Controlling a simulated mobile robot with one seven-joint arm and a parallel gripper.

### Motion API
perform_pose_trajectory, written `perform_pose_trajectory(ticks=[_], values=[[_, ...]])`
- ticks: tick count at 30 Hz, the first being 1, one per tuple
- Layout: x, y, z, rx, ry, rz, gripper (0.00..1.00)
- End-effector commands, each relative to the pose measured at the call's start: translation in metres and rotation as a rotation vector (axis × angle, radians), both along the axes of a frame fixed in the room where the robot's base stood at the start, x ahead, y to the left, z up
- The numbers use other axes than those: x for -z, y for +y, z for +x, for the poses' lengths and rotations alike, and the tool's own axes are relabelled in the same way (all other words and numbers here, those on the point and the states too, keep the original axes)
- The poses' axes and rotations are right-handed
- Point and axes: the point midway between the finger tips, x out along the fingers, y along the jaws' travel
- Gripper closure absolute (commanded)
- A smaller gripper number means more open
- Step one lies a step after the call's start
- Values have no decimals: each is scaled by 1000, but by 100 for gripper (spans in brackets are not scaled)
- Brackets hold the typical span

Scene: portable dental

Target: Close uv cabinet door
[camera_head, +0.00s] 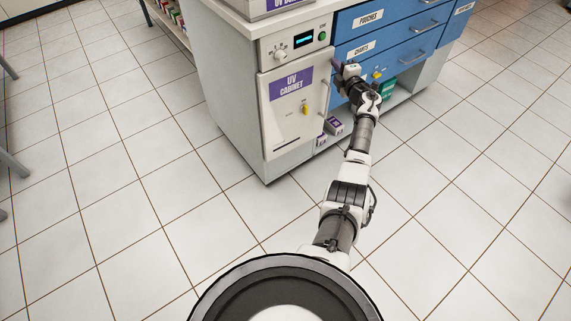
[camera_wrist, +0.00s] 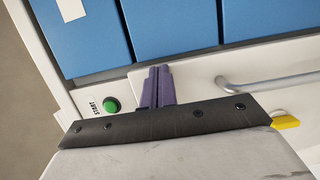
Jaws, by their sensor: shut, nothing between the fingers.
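The UV cabinet door (camera_head: 284,118) is a white panel with a purple label and a yellow key (camera_head: 305,109), under the control panel. It stands nearly flush with the cabinet front; I cannot tell whether a small gap remains. Its metal handle (camera_head: 327,98) is at the right edge and also shows in the wrist view (camera_wrist: 270,84). My gripper (camera_head: 337,65) is at the door's upper right corner, beside the handle and not around it. Its purple fingers (camera_wrist: 157,86) are together and empty, close to the white front; contact is unclear.
The control panel (camera_head: 290,46) with a green start button (camera_wrist: 111,105) is above the door. Blue drawers (camera_head: 395,30) with handles are to the right. Small purple and white boxes (camera_head: 334,126) lie low beside the door. The tiled floor (camera_head: 130,180) in front and left is clear.

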Motion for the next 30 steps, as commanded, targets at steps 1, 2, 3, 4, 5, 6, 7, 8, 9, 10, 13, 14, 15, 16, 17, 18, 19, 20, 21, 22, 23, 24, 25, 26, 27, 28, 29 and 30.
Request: perform_pose_trajectory(ticks=[1, 2, 3, 4, 5, 6, 7, 8, 9, 10, 13, 14, 15, 16, 17, 18, 19, 20, 21, 22, 23, 24, 25, 26, 27, 28, 29, 30], values=[[8, 0, 3, -19, -2, -2, 100], [7, 1, 5, -33, -2, -2, 100], [7, 2, 7, -49, -2, -1, 100], [6, 2, 8, -60, -2, -1, 100], [6, 3, 10, -71, -2, -1, 100], [6, 4, 11, -85, -2, -1, 100], [5, 5, 12, -95, -1, 0, 100], [5, 5, 14, -103, -1, 0, 100], [4, 6, 15, -115, -1, 0, 100], [4, 7, 16, -123, -1, 0, 100], [3, 9, 18, -144, -1, 0, 100], [2, 9, 19, -149, -1, 0, 100], [2, 10, 20, -154, -1, 0, 100], [1, 10, 20, -157, -1, 0, 100], [1, 11, 21, -161, -1, 0, 100], [0, 11, 21, -165, -1, 0, 100], [0, 12, 22, -167, -2, 0, 100], [-1, 12, 22, -169, -2, -1, 100], [-1, 13, 22, -170, -2, -1, 100], [-2, 13, 22, -171, -2, -1, 100], [-2, 14, 23, -172, -2, -1, 100], [-3, 14, 23, -172, -3, -1, 100], [-3, 14, 23, -172, -4, -2, 100], [-3, 14, 23, -172, -4, -2, 100], [-4, 15, 23, -172, -5, -1, 100], [-4, 15, 23, -172, -5, -1, 100], [-4, 15, 23, -172, -5, -2, 100], [-5, 15, 23, -172, -6, -2, 100]])
